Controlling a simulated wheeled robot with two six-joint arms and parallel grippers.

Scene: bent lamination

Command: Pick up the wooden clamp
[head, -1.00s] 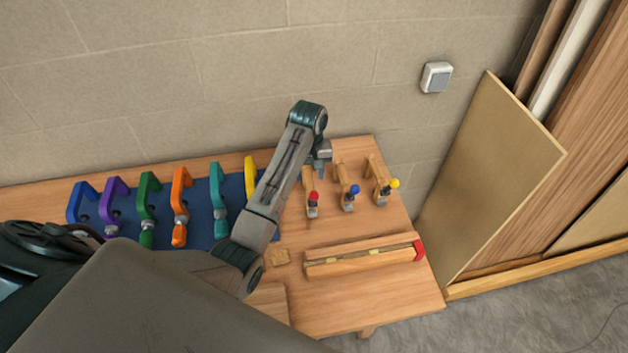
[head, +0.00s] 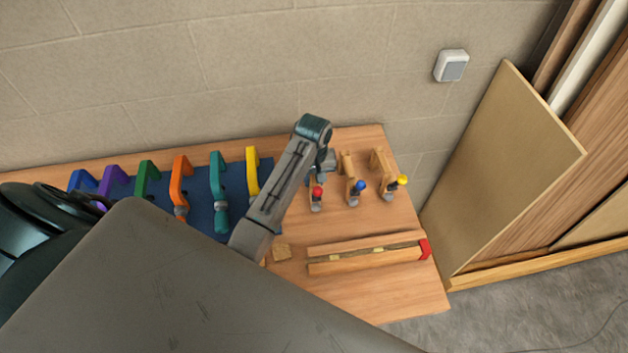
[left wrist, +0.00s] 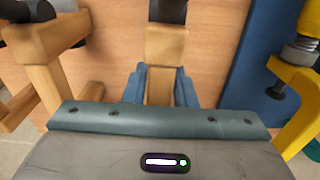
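Three wooden clamps stand in a row on the workbench (head: 380,292): one with a red knob (head: 317,192), one with a blue knob (head: 352,192) and one with a yellow knob (head: 386,170). My left gripper (head: 322,174) is low at the red-knobbed clamp and hides its upper part. In the left wrist view, the blue fingers of my left gripper (left wrist: 161,76) are on both sides of a wooden clamp (left wrist: 166,45). The gap to the wood is too small to tell whether they press on it. My right gripper is not in view.
A blue board (head: 201,214) with several coloured clamps is left of my arm; the yellow one (head: 253,172) is close. A laminated wooden strip (head: 367,260) and a small wood block (head: 282,252) lie in front. The wall is behind, and panels (head: 500,170) lean at the right.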

